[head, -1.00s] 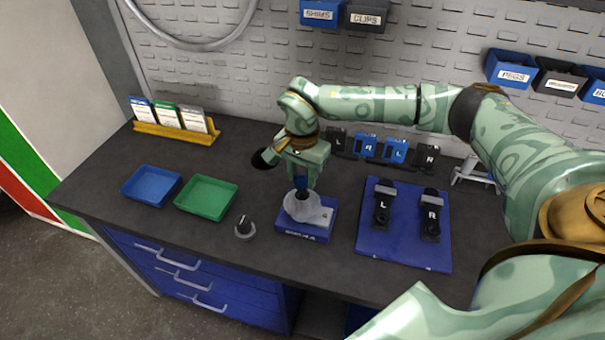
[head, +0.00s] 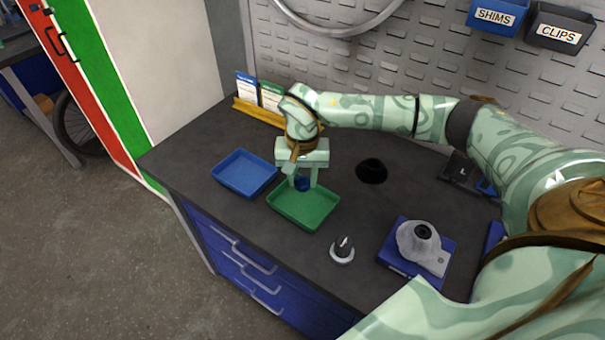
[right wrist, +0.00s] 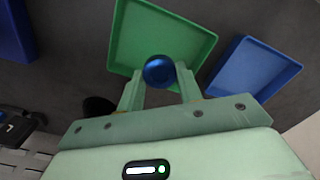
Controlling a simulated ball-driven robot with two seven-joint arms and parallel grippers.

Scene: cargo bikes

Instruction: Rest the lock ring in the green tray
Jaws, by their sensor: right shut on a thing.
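My right gripper (head: 303,186) points down over the back part of the green tray (head: 310,212). It is shut on a small round blue part, which I take for the lock ring (head: 302,183). In the right wrist view the lock ring (right wrist: 159,71) sits between the two fingertips, with the green tray (right wrist: 130,40) beyond it. I cannot tell whether the ring touches the tray floor. The tray looks otherwise empty. My left gripper is not in view.
An empty blue tray (head: 243,172) lies left of the green one. A black round thing (head: 371,171) is behind. A yellow card rack (head: 258,111) stands at the back.

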